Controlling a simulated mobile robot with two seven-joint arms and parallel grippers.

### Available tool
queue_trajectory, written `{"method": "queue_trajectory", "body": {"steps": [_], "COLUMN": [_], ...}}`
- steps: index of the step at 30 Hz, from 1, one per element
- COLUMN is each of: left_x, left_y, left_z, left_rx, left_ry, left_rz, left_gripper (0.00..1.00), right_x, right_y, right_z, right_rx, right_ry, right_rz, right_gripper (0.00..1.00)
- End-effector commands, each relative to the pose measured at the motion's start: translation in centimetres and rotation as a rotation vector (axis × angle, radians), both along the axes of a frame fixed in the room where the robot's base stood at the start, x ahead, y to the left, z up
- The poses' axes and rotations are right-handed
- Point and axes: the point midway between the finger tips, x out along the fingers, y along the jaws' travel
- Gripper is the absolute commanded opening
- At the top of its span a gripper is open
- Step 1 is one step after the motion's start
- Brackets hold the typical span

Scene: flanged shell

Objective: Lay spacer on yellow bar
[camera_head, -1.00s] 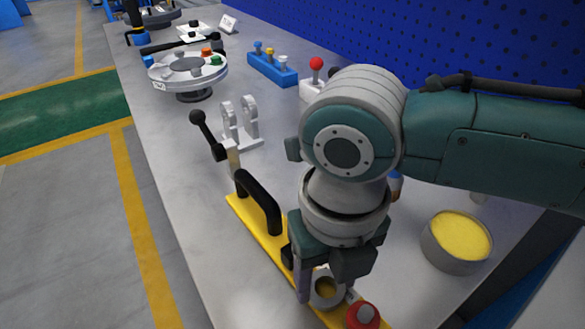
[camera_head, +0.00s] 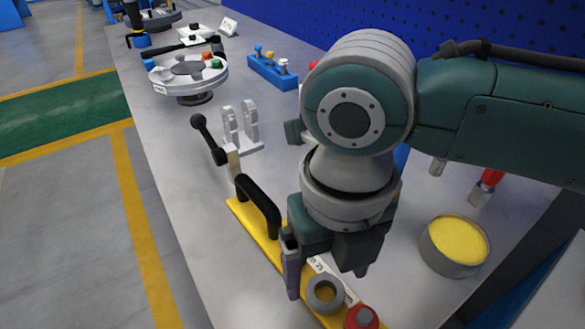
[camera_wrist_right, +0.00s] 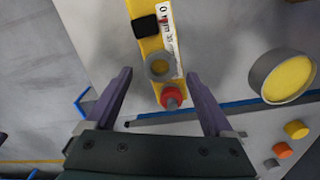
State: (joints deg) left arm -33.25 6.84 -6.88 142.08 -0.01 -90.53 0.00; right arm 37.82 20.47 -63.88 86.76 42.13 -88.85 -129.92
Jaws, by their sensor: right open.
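My right gripper (camera_head: 325,280) is above the bar, just behind the ring in the head view. Its fingers (camera_wrist_right: 160,95) are spread wide with nothing between them, and the ring is clear of both. My left gripper is not in view.
A round grey dish with yellow contents (camera_head: 454,246) stands to the right. A black-handled clamp (camera_head: 208,138), a grey bracket (camera_head: 240,128), a round fixture (camera_head: 187,76) and a blue peg block (camera_head: 272,70) stand farther back. A blue pegboard (camera_head: 420,35) runs behind the table.

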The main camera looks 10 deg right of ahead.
Motion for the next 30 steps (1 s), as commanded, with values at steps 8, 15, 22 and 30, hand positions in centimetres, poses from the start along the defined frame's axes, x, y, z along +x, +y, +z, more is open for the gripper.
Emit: {"method": "queue_trajectory", "body": {"steps": [8,15,22,30], "left_x": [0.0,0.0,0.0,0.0], "left_y": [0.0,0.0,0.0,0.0], "left_z": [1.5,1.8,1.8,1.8], "left_rx": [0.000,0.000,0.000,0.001], "left_ry": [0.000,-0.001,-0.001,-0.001], "left_rz": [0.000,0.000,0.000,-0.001], "left_gripper": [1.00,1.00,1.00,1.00], "right_x": [0.1,0.0,-0.8,-5.0], "right_y": [0.0,0.0,1.1,5.1], "right_z": [6.6,9.0,8.7,7.6], "right_rx": [0.000,0.000,0.042,0.352], "right_ry": [-0.005,0.000,0.000,0.069], "right_rz": [0.001,-0.001,-0.090,-1.083], "right_gripper": [0.87,0.87,0.87,0.87]}}
